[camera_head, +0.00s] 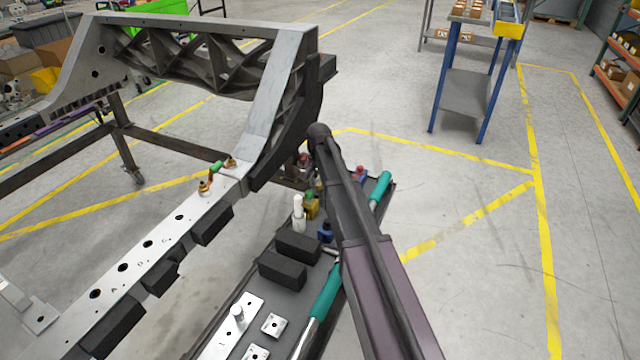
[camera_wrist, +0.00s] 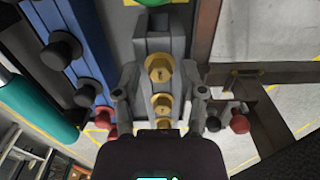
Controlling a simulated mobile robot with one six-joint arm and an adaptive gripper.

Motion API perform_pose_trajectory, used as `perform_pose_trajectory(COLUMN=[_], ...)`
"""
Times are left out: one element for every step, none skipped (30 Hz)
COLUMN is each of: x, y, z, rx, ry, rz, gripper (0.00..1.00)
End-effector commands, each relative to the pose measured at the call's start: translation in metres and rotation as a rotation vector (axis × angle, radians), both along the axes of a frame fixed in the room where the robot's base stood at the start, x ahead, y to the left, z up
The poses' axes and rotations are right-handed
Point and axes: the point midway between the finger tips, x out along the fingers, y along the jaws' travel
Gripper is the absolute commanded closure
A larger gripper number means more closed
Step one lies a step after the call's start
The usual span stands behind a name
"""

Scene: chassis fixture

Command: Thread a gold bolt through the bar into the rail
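In the wrist view my gripper (camera_wrist: 160,75) is open, with one grey finger on each side of a grey holder (camera_wrist: 158,38). Several gold bolts stand in a row in this holder; one gold bolt (camera_wrist: 160,68) shows between the fingertips, another (camera_wrist: 162,102) nearer the palm. I cannot tell whether the fingers touch a bolt. In the head view my arm hides the gripper. The silver rail (camera_head: 140,262) runs along the left, with holes in its top. Two gold bolts (camera_head: 205,187) (camera_head: 230,163) stand at its far end beside a small green part (camera_head: 216,168). I cannot clearly tell the bar apart.
A dark tray (camera_head: 262,285) holds black blocks (camera_head: 283,270), metal plates (camera_head: 240,318) and teal-handled tools (camera_head: 326,294). In the wrist view a blue holder (camera_wrist: 72,25) with black-headed parts lies left; red knobs (camera_wrist: 239,123) lie low. The big frame (camera_head: 275,90) rises behind.

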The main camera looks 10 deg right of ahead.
Motion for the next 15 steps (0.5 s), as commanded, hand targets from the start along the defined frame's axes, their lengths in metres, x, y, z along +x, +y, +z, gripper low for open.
perform_pose_trajectory(x=[0.0000,0.0000,0.0000,0.0000,0.0000,0.0000,0.0000,0.0000,-0.0001,-0.0001,-0.0001,-0.0001,-0.0001,0.0000,0.0000], y=[0.0001,0.0001,0.0001,0.0001,0.0001,0.0001,0.0001,0.0001,0.0002,0.0001,0.0001,0.0001,0.0001,0.0000,0.0000], z=[0.0000,0.0000,0.0000,0.0000,-0.0001,-0.0001,-0.0001,-0.0001,-0.0001,0.0002,0.0006,0.0015,0.0025,0.0036,0.0056], rx=[0.000,0.000,0.000,0.000,0.000,0.000,0.000,0.000,0.000,0.000,0.000,0.000,0.000,0.000,0.000], ry=[0.000,0.000,0.000,0.000,0.000,0.000,0.000,0.000,0.000,0.000,0.000,0.000,0.000,0.000,0.000], rz=[0.000,0.000,0.000,0.000,0.000,0.000,0.000,0.000,0.000,0.000,0.000,0.000,0.000,0.000,0.000], gripper=[0.73,0.82,0.94,1.00,1.00,1.00,1.00,1.00,1.00,1.00,1.00,1.00,1.00,1.00,1.00])
